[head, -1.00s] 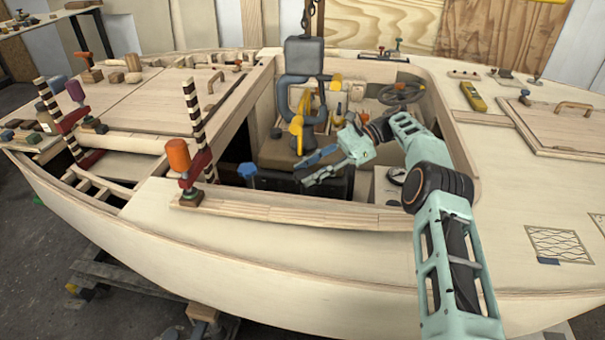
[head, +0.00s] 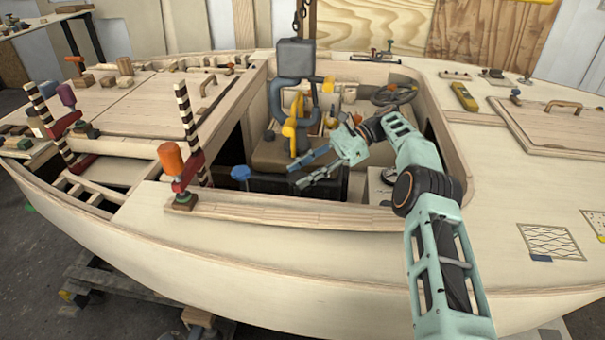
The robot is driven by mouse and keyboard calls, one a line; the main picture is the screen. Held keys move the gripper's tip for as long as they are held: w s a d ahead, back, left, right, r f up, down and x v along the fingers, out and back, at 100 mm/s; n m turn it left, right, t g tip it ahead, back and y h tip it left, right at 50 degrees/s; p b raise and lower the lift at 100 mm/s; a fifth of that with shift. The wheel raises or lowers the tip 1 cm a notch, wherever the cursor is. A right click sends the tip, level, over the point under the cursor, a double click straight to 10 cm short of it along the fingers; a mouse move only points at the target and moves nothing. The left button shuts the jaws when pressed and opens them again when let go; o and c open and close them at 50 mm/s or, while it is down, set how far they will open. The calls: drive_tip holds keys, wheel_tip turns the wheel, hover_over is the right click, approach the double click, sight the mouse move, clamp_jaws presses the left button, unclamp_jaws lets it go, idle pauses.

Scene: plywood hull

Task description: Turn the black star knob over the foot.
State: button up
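A grey machine (head: 296,52) hangs from a chain over the cockpit, with a curved blue-grey body and a yellow part (head: 294,128) low on it. A small dark knob (head: 269,135) shows at its left side; it may be the black star knob, but it is too small to make out its shape. The foot cannot be told apart clearly. My gripper (head: 295,177) is in the cockpit, in front of and below the yellow part. Its two fingers point left and stand apart, with nothing visible between them. It appears apart from the knob.
A blue knob (head: 241,173) stands left of my gripper, by a dark box (head: 270,184). The cockpit's wooden front edge (head: 290,212) lies below my arm. An orange-handled clamp (head: 171,157) stands on the left deck.

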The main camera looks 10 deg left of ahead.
wheel_tip(320, 180, up, 10)
idle(0.4)
drive_tip(key=shift+f, duration=0.15)
